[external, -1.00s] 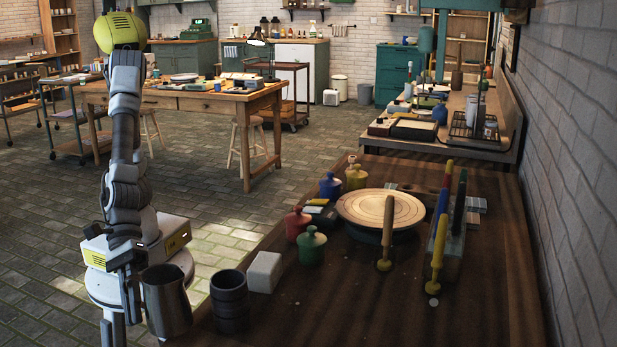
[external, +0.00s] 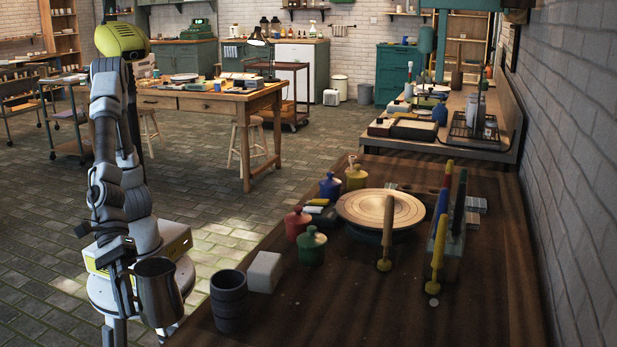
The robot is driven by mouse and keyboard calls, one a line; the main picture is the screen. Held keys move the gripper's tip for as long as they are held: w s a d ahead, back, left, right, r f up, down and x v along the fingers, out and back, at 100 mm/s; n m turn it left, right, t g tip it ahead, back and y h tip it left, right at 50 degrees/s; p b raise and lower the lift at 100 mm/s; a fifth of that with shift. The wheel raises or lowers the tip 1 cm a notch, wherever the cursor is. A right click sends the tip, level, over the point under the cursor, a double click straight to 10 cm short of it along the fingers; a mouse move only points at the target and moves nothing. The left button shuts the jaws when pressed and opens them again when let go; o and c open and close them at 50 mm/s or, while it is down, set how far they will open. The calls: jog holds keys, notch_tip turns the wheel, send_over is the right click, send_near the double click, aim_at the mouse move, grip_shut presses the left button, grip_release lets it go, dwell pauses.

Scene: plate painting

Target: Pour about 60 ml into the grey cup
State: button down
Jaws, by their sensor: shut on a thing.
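The grey cup (external: 229,301) is a dark grey, ribbed cup standing upright at the near left edge of the dark wooden table. A grey metal pitcher (external: 160,293) hangs to its left, apart from the cup and just off the table edge. My gripper (external: 132,283) is shut on the pitcher at its left side. The fingertips are partly hidden by the pitcher and are hard to make out. The pitcher looks roughly upright, slightly tilted. The insides of the pitcher and of the cup cannot be seen clearly.
A white block (external: 265,272) stands just behind the cup. Green (external: 312,246), red (external: 297,224), blue and yellow lidded jars stand farther back beside a round turntable (external: 381,209). The table's near middle (external: 330,315) is clear.

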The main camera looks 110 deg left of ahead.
jog(key=shift+r, duration=0.1)
dwell(0.3)
jog(key=w+a+r+n+g+h+p, duration=0.1)
jog(key=r+g+p, duration=0.3)
jog(key=p, duration=0.8)
jog(key=w+a+r+n+g+h+p, duration=0.1)
jog(key=w+r+n+g+p, duration=0.3)
jog(key=r+p, duration=0.5)
jog(key=h+p, duration=0.1)
jog(key=p, duration=0.3)
jog(key=shift+w+g+h, duration=0.3)
jog(key=shift+w+a+g+p, duration=0.1)
jog(key=shift+g+p, duration=0.2)
jog(key=shift+p, duration=0.2)
jog(key=shift+w+a+r+n+g+h+p, duration=0.1)
jog(key=shift+w+r+n+g+h+p, duration=0.2)
jog(key=shift+r+p, duration=0.2)
jog(key=shift+w+a+r+n+g+h+p, duration=0.1)
jog(key=shift+w+r+n+g+h+p, duration=0.1)
jog(key=shift+r+n+p, duration=0.2)
jog(key=shift+w+a+r+n+g+h+p, duration=0.2)
jog(key=shift+w+r+g+p, duration=0.25)
jog(key=shift+p, duration=0.7)
jog(key=shift+w+a+r+n+g+h+p, duration=0.2)
jog(key=shift+w+p, duration=0.35)
jog(key=shift+p, duration=0.55)
dwell(0.8)
